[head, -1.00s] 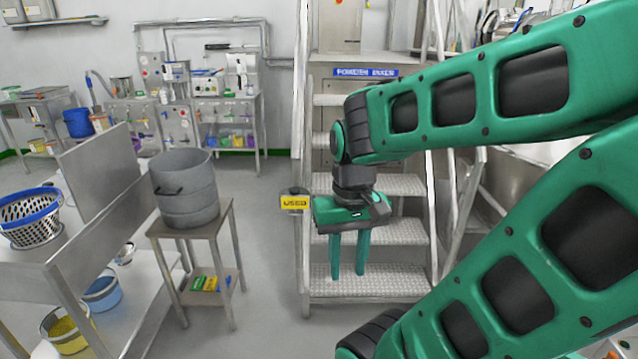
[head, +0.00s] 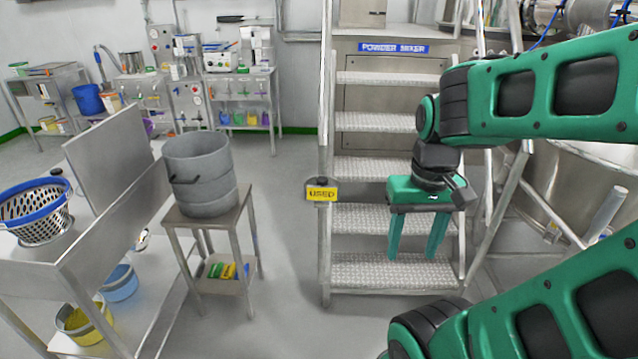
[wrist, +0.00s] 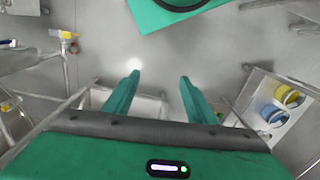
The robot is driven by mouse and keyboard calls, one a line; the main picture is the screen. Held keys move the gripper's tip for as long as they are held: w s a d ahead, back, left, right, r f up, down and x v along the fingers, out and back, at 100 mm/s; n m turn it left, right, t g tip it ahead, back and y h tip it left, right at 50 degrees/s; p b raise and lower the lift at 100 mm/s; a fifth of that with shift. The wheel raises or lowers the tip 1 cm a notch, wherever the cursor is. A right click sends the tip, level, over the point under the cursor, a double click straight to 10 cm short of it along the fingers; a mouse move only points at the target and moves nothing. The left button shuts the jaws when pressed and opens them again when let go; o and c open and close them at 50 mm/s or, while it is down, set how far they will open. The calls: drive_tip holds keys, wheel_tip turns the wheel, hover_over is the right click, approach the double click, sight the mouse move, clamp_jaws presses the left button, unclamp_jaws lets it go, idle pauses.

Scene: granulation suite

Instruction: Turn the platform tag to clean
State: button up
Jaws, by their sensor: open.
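The platform tag (head: 322,190) is a small yellow plate reading "USED" in a dark holder on the left post of the metal stairs, in the head view. In the wrist view a small yellow and white thing (wrist: 68,35) on a rail at upper left looks like the same tag. My gripper (head: 416,256) hangs fingers down in front of the stairs, to the right of the tag and apart from it. Its two green fingers (wrist: 160,75) are spread, with nothing between them.
The stairs (head: 392,270) rise to a platform signed "POWDER MIXER" (head: 393,48). A small stand (head: 245,212) with a grey drum (head: 200,175) is to the left. A steel bench with a blue-rimmed basket (head: 35,212) is farther left. Floor between stand and stairs is clear.

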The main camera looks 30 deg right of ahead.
sight(327, 183)
drive_tip(key=w+a+f+n+t+y, duration=0.25)
drive_tip(key=w+f+n, duration=0.35)
drive_tip(key=w+f, duration=0.5)
drive_tip(key=w+a+f+n+t+y, duration=0.15)
drive_tip(key=w+f+n+y, duration=0.25)
drive_tip(key=w+f+n, duration=0.55)
drive_tip(key=w+d+r+m+t+y, duration=0.1)
drive_tip(key=w+d+r+m+t, duration=0.1)
drive_tip(key=w+t, duration=0.3)
drive_tip(key=w+d+r+m+t, duration=0.2)
drive_tip(key=w+t, duration=0.1)
drive_tip(key=w, duration=0.4)
drive_tip(key=w+d+r+m+t+h, duration=0.1)
drive_tip(key=d+r+m+t+h, duration=0.15)
drive_tip(key=d, duration=0.25)
drive_tip(key=w+d+r+m+t+h, duration=0.1)
drive_tip(key=w+d+t+h, duration=0.15)
drive_tip(key=d, duration=0.25)
drive_tip(key=shift+t+y, duration=0.3)
drive_tip(key=shift+y, duration=0.15)
drive_tip(key=w, duration=0.3)
drive_tip(key=w+a, duration=0.1)
drive_tip(key=w, duration=0.5)
drive_tip(key=shift+w+a+f, duration=0.15)
drive_tip(key=shift+w+a, duration=0.1)
drive_tip(key=shift+a, duration=0.1)
